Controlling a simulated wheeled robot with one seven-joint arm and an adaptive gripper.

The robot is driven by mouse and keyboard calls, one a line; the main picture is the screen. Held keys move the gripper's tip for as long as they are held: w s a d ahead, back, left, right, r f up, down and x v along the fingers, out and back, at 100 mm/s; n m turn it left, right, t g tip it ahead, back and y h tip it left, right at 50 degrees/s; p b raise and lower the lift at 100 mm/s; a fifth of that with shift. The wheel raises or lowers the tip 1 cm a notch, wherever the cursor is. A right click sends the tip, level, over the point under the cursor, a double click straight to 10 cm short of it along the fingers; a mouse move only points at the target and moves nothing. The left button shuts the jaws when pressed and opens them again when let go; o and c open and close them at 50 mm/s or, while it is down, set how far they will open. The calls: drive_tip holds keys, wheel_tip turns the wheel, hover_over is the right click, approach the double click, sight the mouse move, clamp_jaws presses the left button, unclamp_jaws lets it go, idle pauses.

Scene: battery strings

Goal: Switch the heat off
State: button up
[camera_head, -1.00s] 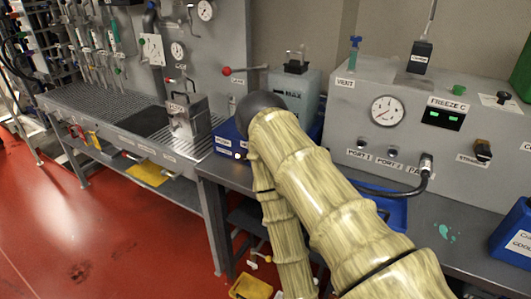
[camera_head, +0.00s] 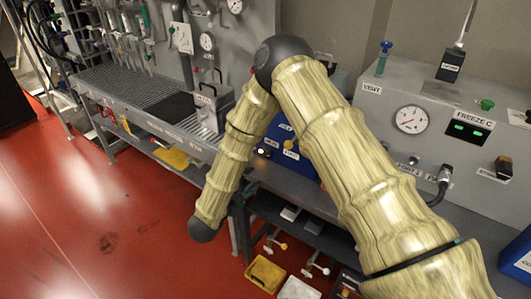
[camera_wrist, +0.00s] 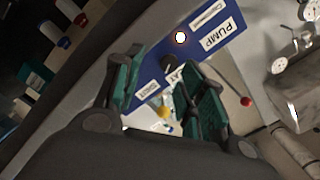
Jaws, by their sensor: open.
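A blue control box (camera_head: 276,131) sits on the bench behind my arm in the head view, partly hidden by it. Its blue panel (camera_wrist: 211,20) fills the upper middle of the wrist view. The panel bears a PUMP label, a lit round lamp (camera_wrist: 180,37), a black knob (camera_wrist: 169,62) and a yellow knob (camera_wrist: 165,112). Other labels are too small or partly covered to read, so I cannot tell which control is the heat. My gripper (camera_wrist: 163,88) is open and empty, its green-padded fingers either side of the panel's controls in the picture. The head view does not show it.
A grey machine (camera_head: 385,92) with a gauge and a FREEZE C display stands at right. A grated bench (camera_head: 130,92) with a metal canister (camera_head: 210,108) is at left. Yellow (camera_head: 265,273) and white trays lie below the bench. Red floor is open at left.

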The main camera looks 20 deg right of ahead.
sight(267, 156)
drive_tip(key=shift+m+g+h, duration=0.3)
drive_tip(key=shift+m+h, duration=0.3)
drive_tip(key=shift+m, duration=0.1)
drive_tip(key=w+d+r+p, duration=0.1)
drive_tip(key=w+d, duration=0.1)
drive_tip(key=w+d+p, duration=0.1)
drive_tip(key=d, duration=0.1)
drive_tip(key=w+d+r+p, duration=0.1)
drive_tip(key=w+d, duration=0.1)
drive_tip(key=shift+w+d+r, duration=0.3)
drive_tip(key=shift+w+r, duration=0.05)
drive_tip(key=shift+p+x, duration=0.5)
drive_tip(key=shift+x, duration=0.45)
drive_tip(key=shift+f, duration=0.1)
drive_tip(key=shift+c, duration=0.4)
drive_tip(key=c, duration=0.7)
